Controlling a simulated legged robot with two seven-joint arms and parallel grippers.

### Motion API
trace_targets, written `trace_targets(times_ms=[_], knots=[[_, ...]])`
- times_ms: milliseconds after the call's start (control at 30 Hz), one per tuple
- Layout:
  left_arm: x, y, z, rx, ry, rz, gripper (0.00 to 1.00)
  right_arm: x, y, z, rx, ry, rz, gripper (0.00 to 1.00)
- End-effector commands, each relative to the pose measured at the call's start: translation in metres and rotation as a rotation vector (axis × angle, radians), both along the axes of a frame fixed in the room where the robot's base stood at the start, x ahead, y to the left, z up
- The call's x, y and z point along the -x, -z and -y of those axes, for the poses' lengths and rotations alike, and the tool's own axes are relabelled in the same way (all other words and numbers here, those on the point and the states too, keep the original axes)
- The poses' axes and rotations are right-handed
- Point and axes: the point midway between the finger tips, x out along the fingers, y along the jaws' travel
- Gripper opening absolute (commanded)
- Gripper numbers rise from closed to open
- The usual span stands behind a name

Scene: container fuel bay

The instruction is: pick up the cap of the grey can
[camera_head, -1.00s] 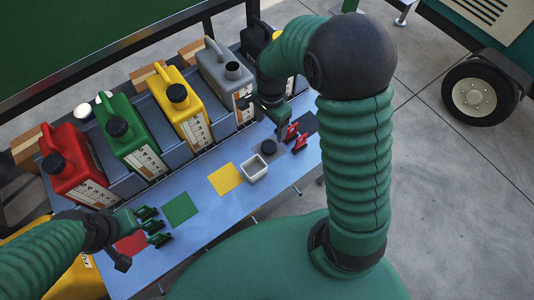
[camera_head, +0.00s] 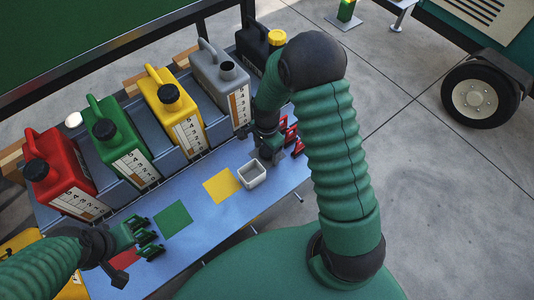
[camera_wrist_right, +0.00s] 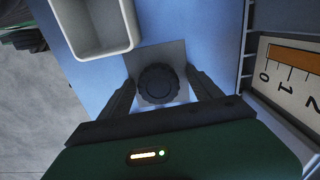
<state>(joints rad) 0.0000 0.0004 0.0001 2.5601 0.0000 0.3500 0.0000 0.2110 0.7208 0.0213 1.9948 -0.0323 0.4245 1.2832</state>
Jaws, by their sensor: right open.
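The grey can (camera_head: 215,82) stands in the back row, its neck uncapped. A dark ribbed cap (camera_wrist_right: 158,84) lies on a grey square (camera_wrist_right: 178,56) on the blue table. My right gripper (camera_wrist_right: 160,92) is open, its dark fingers one on each side of the cap, apart from it. In the head view, my right gripper (camera_head: 269,152) points down just right of the small tray and hides the cap. My left gripper (camera_head: 147,238) is over the table near the red square; its finger gap is unclear.
A small pale tray (camera_head: 252,182) stands close beside the right gripper; it also shows in the wrist view (camera_wrist_right: 133,20). Red (camera_head: 62,175), green (camera_head: 115,140), yellow (camera_head: 172,105) and black (camera_head: 258,47) cans stand in the row. Green (camera_head: 174,218) and yellow (camera_head: 222,186) squares are bare.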

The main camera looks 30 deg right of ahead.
Motion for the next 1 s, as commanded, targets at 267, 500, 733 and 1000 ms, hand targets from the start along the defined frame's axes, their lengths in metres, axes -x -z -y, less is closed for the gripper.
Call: trace_targets(times_ms=[267, 500, 733, 1000], knots=[[-0.0001, -0.0012, 0.0000, 0.000, 0.000, 0.001, 0.00, 0.0010, -0.0005, 0.0004, 0.000, 0.001, -0.002, 0.60], [-0.0001, -0.0012, 0.0000, 0.000, 0.000, 0.001, 0.00, 0.0009, -0.0008, 0.0004, 0.000, 0.001, -0.001, 0.29], [-0.0001, -0.0012, 0.0000, 0.000, 0.000, 0.001, 0.00, 0.0009, -0.0009, 0.0004, 0.000, 0.001, -0.001, 0.11], [-0.0001, -0.0054, 0.0000, 0.000, 0.000, 0.001, 0.00, 0.0003, -0.0089, 0.0006, 0.001, 0.001, 0.000, 0.11]])
